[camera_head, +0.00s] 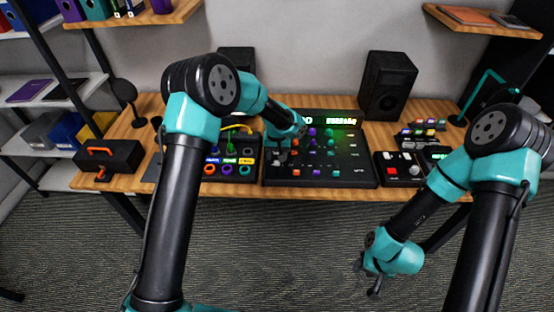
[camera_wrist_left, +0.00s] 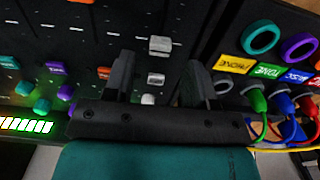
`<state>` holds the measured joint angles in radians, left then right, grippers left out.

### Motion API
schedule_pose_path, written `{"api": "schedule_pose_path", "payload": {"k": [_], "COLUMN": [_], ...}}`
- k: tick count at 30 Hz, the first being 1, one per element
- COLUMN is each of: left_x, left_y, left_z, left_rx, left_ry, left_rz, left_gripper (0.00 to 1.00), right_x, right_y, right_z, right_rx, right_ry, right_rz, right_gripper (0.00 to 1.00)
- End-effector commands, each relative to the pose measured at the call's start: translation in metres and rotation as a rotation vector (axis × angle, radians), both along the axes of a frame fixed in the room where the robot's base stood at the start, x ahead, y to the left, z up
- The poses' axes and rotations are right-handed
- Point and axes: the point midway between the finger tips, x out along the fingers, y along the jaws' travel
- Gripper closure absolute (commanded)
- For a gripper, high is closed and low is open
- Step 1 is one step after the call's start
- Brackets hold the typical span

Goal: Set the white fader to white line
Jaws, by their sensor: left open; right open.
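The black mixing console (camera_head: 320,175) stands in the middle of the desk, with coloured knobs and faders on it. In the left wrist view a pale grey-white fader cap (camera_wrist_left: 160,45) sits on the panel, just beyond my left gripper (camera_wrist_left: 162,68). Two more whitish caps (camera_wrist_left: 156,79) show between the fingers, the lower one partly behind the gripper body. I cannot tell which is the white fader. Short white line marks (camera_wrist_left: 78,28) show on the panel. My left gripper is open and empty over the console's left part. My right gripper (camera_head: 374,284) is open and empty, in front of the desk.
A cable box (camera_head: 230,172) with coloured ring sockets and plugged cables (camera_wrist_left: 285,100) is left of the console. A small device (camera_head: 400,168) with a red button is on its right. Speakers (camera_head: 388,85) stand behind. Floor in front is clear.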

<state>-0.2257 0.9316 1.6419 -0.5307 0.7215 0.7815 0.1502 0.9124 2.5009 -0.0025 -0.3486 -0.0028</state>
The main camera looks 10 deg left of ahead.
Motion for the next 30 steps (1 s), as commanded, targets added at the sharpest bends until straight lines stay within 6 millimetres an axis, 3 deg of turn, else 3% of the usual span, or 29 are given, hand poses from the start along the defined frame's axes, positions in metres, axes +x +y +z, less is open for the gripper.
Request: {"api": "schedule_pose_path", "payload": {"k": [18,24,30], "left_x": [0.0,0.0,0.0], "left_y": [0.0,0.0,0.0], "left_z": [0.118,0.137,0.139], "left_rx": [-0.002,0.0,0.0], "left_ry": [-0.003,0.0,0.0], "left_rz": [0.001,0.0,0.0], "left_gripper": [0.49,0.49,0.49], "right_x": [0.0,0.0,0.0], "right_y": [0.0,0.0,0.0], "right_z": [0.0,0.0,0.0], "right_rx": [0.0,0.0,0.0], "right_ry": [0.0,0.0,0.0], "right_rz": [0.0,0.0,0.0], "right_gripper": [0.57,0.57,0.57]}}
